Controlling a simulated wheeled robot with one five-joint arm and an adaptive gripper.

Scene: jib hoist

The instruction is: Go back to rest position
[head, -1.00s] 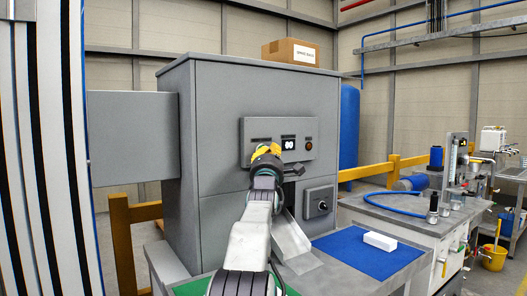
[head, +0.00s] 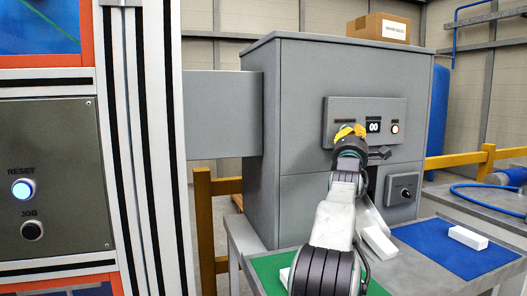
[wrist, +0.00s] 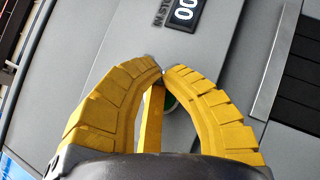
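My gripper (head: 347,132) is in front of the grey cabinet's control panel (head: 352,106), left of its small display (head: 374,127). In the wrist view, the two yellow fingers (wrist: 161,68) curve together with their tips almost meeting, and nothing is held between them.
White blocks lie at the chute (head: 379,242), on the blue mat (head: 468,237) and partly hidden on the green mat (head: 285,278). A striped frame with a RESET button (head: 21,189) stands close at left. A cardboard box (head: 378,28) tops the cabinet.

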